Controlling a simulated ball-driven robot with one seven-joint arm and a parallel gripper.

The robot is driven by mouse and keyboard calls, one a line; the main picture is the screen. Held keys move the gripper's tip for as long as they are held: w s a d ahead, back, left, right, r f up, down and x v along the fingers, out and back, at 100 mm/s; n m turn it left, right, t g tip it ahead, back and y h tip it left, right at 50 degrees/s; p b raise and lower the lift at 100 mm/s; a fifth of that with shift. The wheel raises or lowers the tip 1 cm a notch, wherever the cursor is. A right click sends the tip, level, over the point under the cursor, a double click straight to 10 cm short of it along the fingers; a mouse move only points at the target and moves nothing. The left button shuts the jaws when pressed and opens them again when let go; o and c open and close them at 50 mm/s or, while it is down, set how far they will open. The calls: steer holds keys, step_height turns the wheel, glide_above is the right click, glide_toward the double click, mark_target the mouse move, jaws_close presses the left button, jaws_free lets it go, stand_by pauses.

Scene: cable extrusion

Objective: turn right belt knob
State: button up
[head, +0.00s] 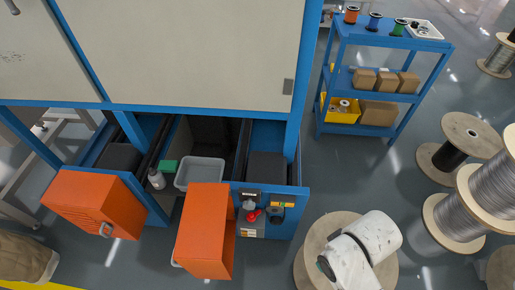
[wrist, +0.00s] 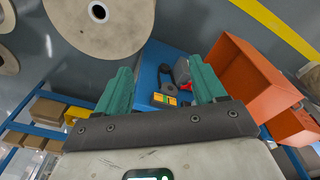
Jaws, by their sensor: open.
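A small control panel (head: 265,229) is on the front of the blue machine in the head view. It carries a red knob-like part (head: 253,215) and a dark round part (head: 276,214) beside a yellow-green label. I cannot tell for sure which is the right belt knob. In the wrist view the blue panel (wrist: 147,75) lies beyond my gripper (wrist: 162,84), with a dark round part (wrist: 166,69) and a yellow-orange label (wrist: 163,99) between the fingers. My teal fingers are wide apart and empty. My gripper's fingers are not clear in the head view.
Orange doors (head: 205,232) stand open left of the panel, and a grey bin (head: 200,172) is behind them. Wooden cable spools (head: 462,140) crowd the right. A blue shelf cart (head: 385,87) stands at the back. Some floor is free between machine and spools.

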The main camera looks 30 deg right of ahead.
stand_by(0.4)
steer(key=w+d+f+n+h+b, duration=0.45)
steer(key=f+b, duration=0.35)
steer(key=f, duration=0.2)
steer(key=n+t+h+b, duration=0.6)
steer(key=n+t+b, duration=0.95)
steer(key=n, duration=0.75)
glide_toward(248, 208)
steer(key=w+r+g+b, duration=0.1)
steer(key=w+g+b, duration=0.1)
steer(key=shift+s+d+b+x, duration=0.15)
steer(key=shift+b+x, duration=0.2)
steer(key=shift+x, duration=1.55)
steer(key=shift+s+d+b+x, duration=0.15)
steer(key=shift+b+x, duration=0.2)
steer(key=shift+x, duration=1.55)
steer(key=shift+w+r, duration=0.1)
steer(key=shift+r, duration=0.05)
steer(key=shift+c, duration=0.3)
steer(key=shift+m, duration=0.25)
steer(key=c, duration=1)
